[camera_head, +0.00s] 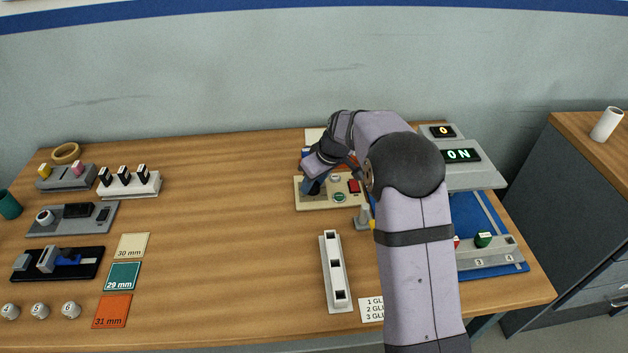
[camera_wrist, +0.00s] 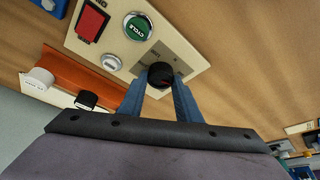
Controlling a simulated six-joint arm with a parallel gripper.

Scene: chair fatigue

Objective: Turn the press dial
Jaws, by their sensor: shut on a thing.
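The press control panel (camera_head: 327,204) is a cream box on the middle of the table, partly hidden by my arm in the head view. In the wrist view the panel (camera_wrist: 190,50) carries a black round dial (camera_wrist: 160,75), a green button marked CYCLE (camera_wrist: 137,27), a red switch (camera_wrist: 92,21) and a small white knob (camera_wrist: 111,62). My gripper (camera_wrist: 160,85) has its two blue fingers on either side of the dial, shut on it. In the head view my gripper (camera_head: 312,186) is over the left part of the panel. The dial's pointer position cannot be read.
A grey machine with a lit ON display (camera_head: 460,155) stands right of my arm. A white rack with square holes (camera_head: 335,270) lies in front of the panel. Gauges and coloured cards (camera_head: 122,275) fill the left side. The table between is clear.

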